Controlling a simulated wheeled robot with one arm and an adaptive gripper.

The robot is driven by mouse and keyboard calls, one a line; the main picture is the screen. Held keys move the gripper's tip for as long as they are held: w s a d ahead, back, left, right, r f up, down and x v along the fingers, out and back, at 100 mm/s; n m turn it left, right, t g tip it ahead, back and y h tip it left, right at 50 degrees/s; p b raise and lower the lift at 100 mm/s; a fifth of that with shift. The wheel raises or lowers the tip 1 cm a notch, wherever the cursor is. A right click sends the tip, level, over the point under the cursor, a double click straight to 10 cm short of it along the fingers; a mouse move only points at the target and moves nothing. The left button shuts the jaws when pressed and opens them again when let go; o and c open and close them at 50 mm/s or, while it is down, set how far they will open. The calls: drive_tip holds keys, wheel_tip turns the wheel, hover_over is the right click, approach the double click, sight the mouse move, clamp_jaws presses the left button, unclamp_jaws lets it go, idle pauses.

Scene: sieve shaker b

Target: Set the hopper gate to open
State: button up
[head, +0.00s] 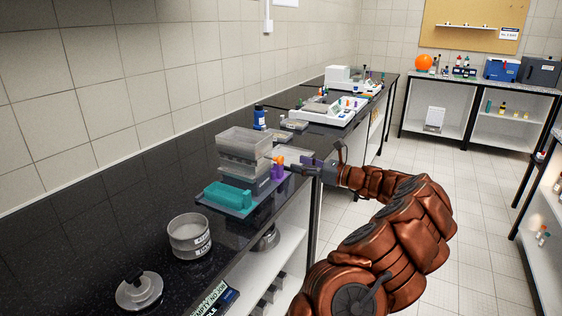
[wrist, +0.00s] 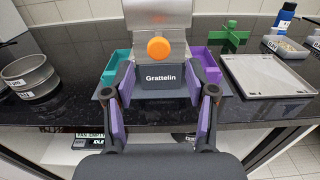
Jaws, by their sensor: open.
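The sieve shaker (head: 243,145) stands on the black bench, with a translucent grey hopper on top. In the wrist view its front carries a "Grattelin" label (wrist: 160,78). An orange knob (wrist: 158,48) sits just above the label on the grey metal face; it also shows in the head view (head: 278,160). I cannot tell whether this knob belongs to the hopper gate, or the gate's setting. My gripper (wrist: 160,88) is open and empty, its purple-padded fingers spread in front of the label, below the knob. In the head view my gripper (head: 303,165) is at the shaker's right side.
A teal bin (wrist: 121,68) and a purple bin (wrist: 205,66) flank the shaker front. A lidded round pan (head: 139,290) is nearer on the bench. The floor aisle is clear.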

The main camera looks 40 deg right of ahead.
sight(282, 160)
drive_tip(key=shift+p+x, duration=0.6)
drive_tip(key=shift+x, duration=3.25)
clamp_jaws()
